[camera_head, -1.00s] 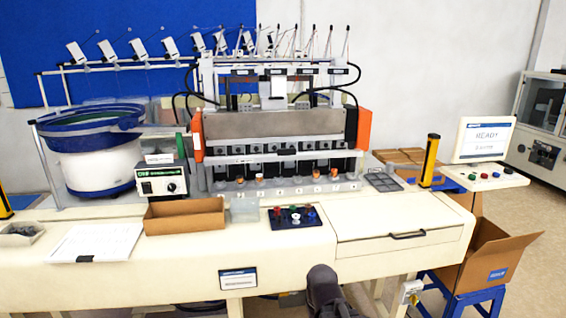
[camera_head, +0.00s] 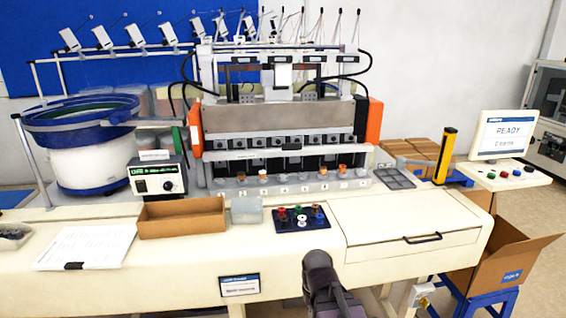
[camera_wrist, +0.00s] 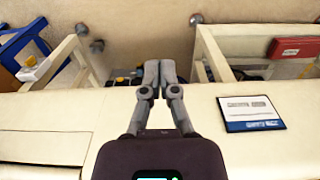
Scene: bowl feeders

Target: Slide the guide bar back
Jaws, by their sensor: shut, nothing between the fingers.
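The guide bar (camera_head: 285,153) appears as a pale horizontal bar with a small dark label. It runs across the front of the machine, between the orange end covers and above the row of numbered stations. Several small orange and white parts stand in the stations below it. My gripper (camera_wrist: 160,72) is shut and empty in the wrist view, its grey fingertips together in front of the bench's cream front. It is well away from the bar. In the head view only my dark arm shows at the bottom edge; the fingertips cannot be made out there.
A cardboard tray (camera_head: 182,217), a clear bin (camera_head: 246,210) and a dark button panel (camera_head: 299,218) sit on the bench before the machine. A yellow post (camera_head: 445,155) stands at right. The bowl feeder (camera_head: 85,160) is at left. The bench's right front is clear.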

